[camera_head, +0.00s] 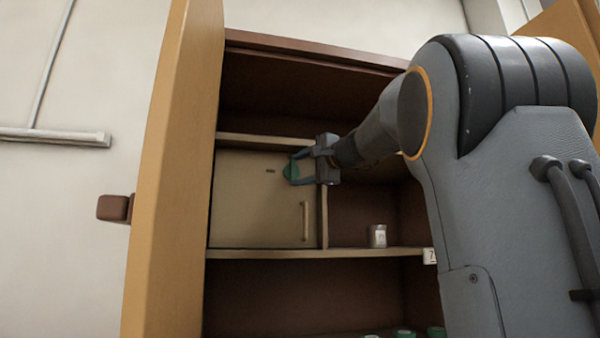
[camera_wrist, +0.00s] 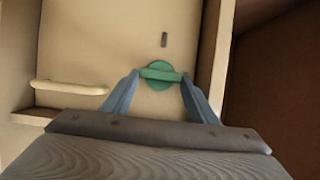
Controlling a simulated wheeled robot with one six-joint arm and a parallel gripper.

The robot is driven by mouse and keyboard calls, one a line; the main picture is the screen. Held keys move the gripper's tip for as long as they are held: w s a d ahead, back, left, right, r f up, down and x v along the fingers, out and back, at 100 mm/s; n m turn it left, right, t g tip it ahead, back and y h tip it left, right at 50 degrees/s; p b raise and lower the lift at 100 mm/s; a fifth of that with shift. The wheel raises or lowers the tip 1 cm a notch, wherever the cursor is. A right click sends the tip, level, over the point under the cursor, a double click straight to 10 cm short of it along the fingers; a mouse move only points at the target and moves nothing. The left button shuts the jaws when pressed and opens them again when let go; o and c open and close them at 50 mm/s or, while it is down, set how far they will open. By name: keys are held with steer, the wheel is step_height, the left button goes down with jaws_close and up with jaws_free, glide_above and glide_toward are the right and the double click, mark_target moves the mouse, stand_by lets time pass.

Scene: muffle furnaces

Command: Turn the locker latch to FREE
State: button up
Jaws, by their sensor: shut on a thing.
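The locker (camera_head: 250,215) is a beige door panel inside a brown cabinet, and its door looks closed. Its latch (camera_wrist: 160,74) is a green round knob with a raised bar across it, lying sideways in the wrist view. The latch also shows in the head view (camera_head: 290,171), partly covered by my fingers. My gripper (camera_head: 295,169) has its two blue fingers on either end of the latch bar, shut on it. A short dark mark (camera_wrist: 164,40) is on the door near the latch. No lettering is readable there.
A tan door handle (camera_head: 305,221) is low on the locker door. A small white labelled jar (camera_head: 377,236) stands in the compartment to the right. Green-lidded items (camera_head: 404,334) are on the shelf below. The open cabinet door (camera_head: 175,180) stands at left.

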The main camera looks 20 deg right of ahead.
steer(key=o, duration=1)
steer(key=shift+o, duration=0.2)
steer(key=s+d+b, duration=0.1)
steer(key=s, duration=0.6)
steer(key=shift+s+d, duration=0.2)
steer(key=shift+s, duration=0.1)
steer(key=shift+a, duration=0.1)
